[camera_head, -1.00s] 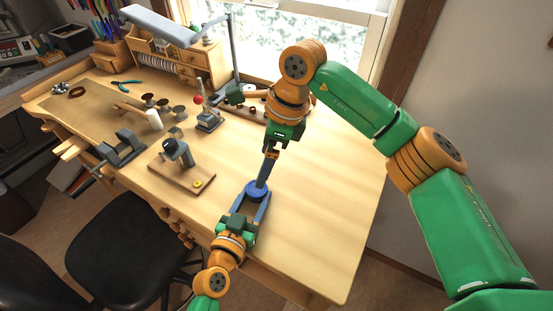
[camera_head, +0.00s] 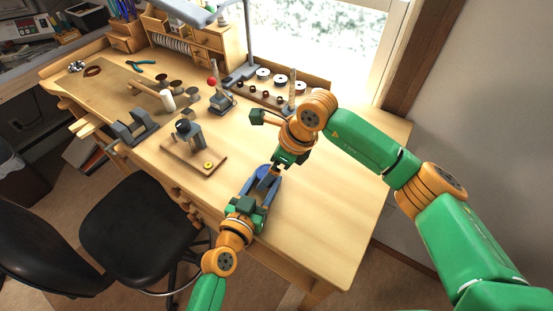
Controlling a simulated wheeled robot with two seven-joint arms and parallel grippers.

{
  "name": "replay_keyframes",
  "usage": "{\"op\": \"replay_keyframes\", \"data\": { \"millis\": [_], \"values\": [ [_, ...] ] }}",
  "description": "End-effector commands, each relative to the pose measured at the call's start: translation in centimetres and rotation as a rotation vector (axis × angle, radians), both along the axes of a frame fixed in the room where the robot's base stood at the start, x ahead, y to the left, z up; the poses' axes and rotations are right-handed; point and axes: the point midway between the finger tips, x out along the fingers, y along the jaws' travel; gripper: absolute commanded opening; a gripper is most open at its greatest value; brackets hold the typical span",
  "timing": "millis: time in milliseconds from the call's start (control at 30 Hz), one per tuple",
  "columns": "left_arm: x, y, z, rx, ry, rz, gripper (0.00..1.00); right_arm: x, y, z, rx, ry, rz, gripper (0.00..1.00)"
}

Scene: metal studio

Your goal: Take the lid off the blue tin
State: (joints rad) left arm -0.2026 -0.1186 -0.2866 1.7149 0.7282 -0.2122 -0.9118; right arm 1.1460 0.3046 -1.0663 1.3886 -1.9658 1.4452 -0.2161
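The blue tin (camera_head: 263,170) stands on the workbench, below the middle of the view, and is partly hidden by my grippers. I cannot make out its lid separately. My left gripper (camera_head: 263,180) reaches up from the bottom of the picture, its two fingers spread apart at the tin's near side. Whether they press on the tin is not clear. My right gripper (camera_head: 276,173) points down at the tin's right edge. Its fingertips are small and partly hidden, so I cannot tell whether they are open or shut.
A wooden board with a grey metal tool (camera_head: 188,134) lies left of the tin. A rack with several spools (camera_head: 265,88) stands behind, near the window. A black chair (camera_head: 140,222) stands at the bench's front. The bench's right side (camera_head: 335,190) is clear.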

Motion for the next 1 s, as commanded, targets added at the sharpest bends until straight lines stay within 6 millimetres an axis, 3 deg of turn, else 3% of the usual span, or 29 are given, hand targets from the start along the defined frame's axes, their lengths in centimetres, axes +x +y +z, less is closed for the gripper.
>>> {"op": "replay_keyframes", "data": {
  "millis": [167,533,1000],
  "values": [
    [-0.01,-0.02,-0.04,0.000,0.001,0.000,0.00,0.00,0.00,0.00,0.000,0.000,0.001,1.00],
    [-0.02,-0.01,-0.04,0.000,0.001,-0.001,0.00,0.02,-0.03,0.04,-0.001,-0.001,0.001,0.00],
    [-0.02,0.00,-0.05,0.000,0.001,0.000,0.00,0.03,-0.05,0.12,-0.001,-0.002,-0.001,0.00]
  ]
}}
